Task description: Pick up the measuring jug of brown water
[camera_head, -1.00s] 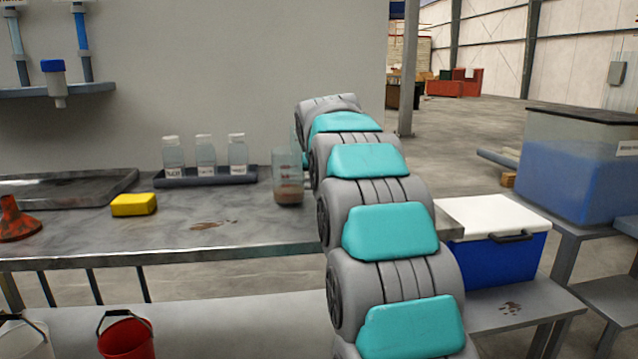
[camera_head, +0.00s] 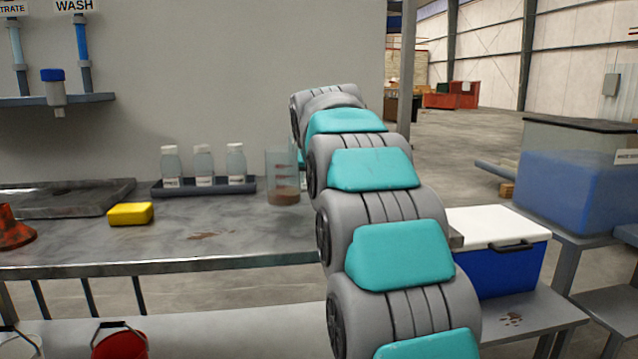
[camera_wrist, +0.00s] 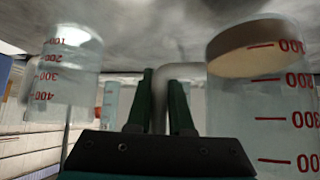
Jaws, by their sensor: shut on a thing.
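The measuring jug of brown water (camera_head: 283,180) is a clear upright cylinder with a brown layer at its bottom. It is over the back of the grey bench, right of the bottles, beside the end of my arm. In the wrist view, which looks upside down, the jug (camera_wrist: 262,110) is close on the right, with red marks and brown at its top. My gripper (camera_wrist: 162,80) has its dark green fingers shut on the jug's grey curved handle (camera_wrist: 165,70). My arm hides the gripper in the head view. A gap under the jug is hard to see.
A second clear vessel with red marks (camera_wrist: 65,70) is left of my gripper in the wrist view. A rack of several bottles (camera_head: 205,187), a yellow sponge (camera_head: 131,213) and a dark tray (camera_head: 60,200) are on the bench (camera_head: 240,222). A blue cooler (camera_head: 500,265) stands right.

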